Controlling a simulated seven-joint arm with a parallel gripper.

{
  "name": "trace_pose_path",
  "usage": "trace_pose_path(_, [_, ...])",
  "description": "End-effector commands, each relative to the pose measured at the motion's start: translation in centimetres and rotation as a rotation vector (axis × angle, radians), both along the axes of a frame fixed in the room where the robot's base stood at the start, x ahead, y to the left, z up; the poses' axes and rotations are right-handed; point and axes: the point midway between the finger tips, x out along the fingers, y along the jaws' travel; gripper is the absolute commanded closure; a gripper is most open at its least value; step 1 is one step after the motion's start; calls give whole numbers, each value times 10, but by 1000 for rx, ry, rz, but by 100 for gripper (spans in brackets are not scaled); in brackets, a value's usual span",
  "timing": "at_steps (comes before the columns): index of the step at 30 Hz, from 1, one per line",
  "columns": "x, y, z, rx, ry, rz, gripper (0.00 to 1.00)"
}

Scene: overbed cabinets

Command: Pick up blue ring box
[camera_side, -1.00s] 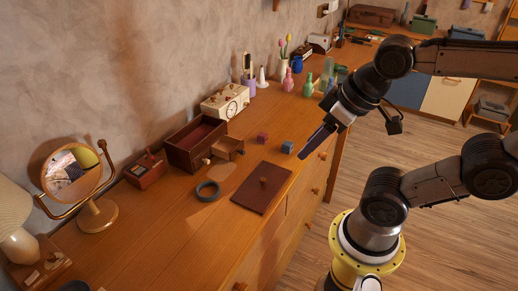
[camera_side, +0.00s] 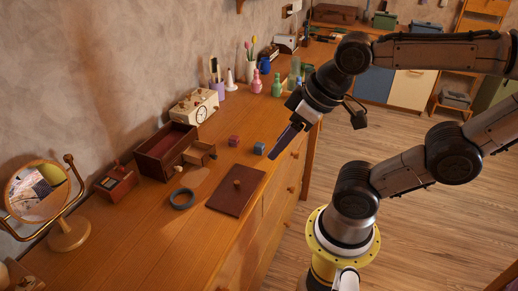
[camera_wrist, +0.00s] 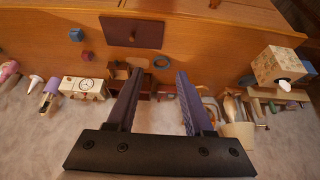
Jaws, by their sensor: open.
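The blue ring box (camera_side: 259,148) is a small cube on the wooden dresser top, near its front edge. It also shows in the wrist view (camera_wrist: 76,34), at the upper left and off to the side of my fingers. My gripper (camera_side: 272,156) is open and appears just right of the blue box in the side view, its fingers slanting down. Whether it is above or beside the box there is unclear. In the wrist view my gripper (camera_wrist: 160,75) has its two dark fingers apart with nothing held between them.
A similar dark red box (camera_side: 234,140) sits left of the blue one. A brown panel with a knob (camera_side: 236,191), a dark ring (camera_side: 182,199), an open wooden box (camera_side: 166,152) and a cream clock (camera_side: 195,107) stand nearby. Bare dresser top lies towards the front left.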

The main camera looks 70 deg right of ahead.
Motion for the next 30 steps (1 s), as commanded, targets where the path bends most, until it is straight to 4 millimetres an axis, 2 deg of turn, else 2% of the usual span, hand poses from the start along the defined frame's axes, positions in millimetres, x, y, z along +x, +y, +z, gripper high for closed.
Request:
trace_pose_path(10, [0,0,0,0,0,0,48])
trace_pose_path(14, [0,0,0,0,0,0,25])
trace_pose_path(15, [0,0,0,0,0,0,22])
trace_pose_path(23, [0,0,0,2,0,-4,22])
trace_pose_path(27, [0,0,0,32,1,-59,22])
trace_pose_path(30, [8,0,16,81,-30,-145,22])
